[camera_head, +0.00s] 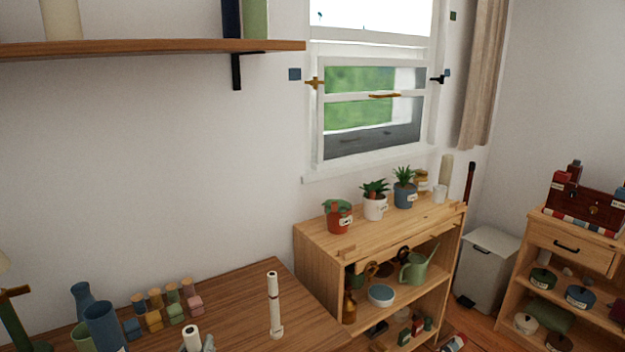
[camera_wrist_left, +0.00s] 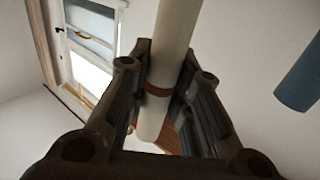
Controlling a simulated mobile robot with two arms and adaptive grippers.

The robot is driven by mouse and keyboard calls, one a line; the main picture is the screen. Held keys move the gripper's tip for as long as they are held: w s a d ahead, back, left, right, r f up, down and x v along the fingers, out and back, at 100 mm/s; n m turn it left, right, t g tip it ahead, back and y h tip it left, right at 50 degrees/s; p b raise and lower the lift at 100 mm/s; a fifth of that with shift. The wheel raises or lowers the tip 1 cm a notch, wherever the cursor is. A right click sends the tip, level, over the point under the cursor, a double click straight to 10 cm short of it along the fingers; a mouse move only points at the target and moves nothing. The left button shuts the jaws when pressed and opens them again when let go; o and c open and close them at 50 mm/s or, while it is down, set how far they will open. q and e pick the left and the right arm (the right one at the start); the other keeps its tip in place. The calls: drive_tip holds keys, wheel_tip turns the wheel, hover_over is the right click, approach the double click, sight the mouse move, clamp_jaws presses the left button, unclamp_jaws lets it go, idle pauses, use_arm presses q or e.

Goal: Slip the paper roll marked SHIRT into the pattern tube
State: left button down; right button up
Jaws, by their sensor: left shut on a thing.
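My left gripper (camera_wrist_left: 165,78) shows in the left wrist view, its two fingers shut on a white paper roll (camera_wrist_left: 176,28) with a brown band. The roll runs from the top edge to an end just below the fingers. No lettering on it can be read, so I cannot tell if it is marked SHIRT. A blue cylinder (camera_wrist_left: 300,78) hangs at the right edge of that view, apart from the gripper. In the head view, blue open-topped tubes (camera_head: 104,328) stand at the table's left; I cannot tell which is the pattern tube. My right gripper is not in view.
A slim white banded roll (camera_head: 273,300) stands upright on the wooden table (camera_head: 250,283). A short white roll (camera_head: 192,337) is cut off at the bottom edge. Several small coloured pegs and blocks (camera_head: 155,320) stand beside the tubes. A shelf unit (camera_head: 318,257) with potted plants stands beyond.

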use_arm(q)
drive_tip(key=shift+s+d+f, duration=0.15)
drive_tip(key=shift+s+d, duration=0.05)
drive_tip(key=shift+s, duration=0.4)
drive_tip(key=shift+s+d+f, duration=0.1)
drive_tip(key=shift+s+d, duration=0.1)
drive_tip(key=shift+s, duration=0.4)
drive_tip(key=shift+s+d+f, duration=0.15)
drive_tip(key=shift+s+d, duration=0.05)
drive_tip(key=shift+s, duration=0.4)
drive_tip(key=shift+s+f, duration=0.1)
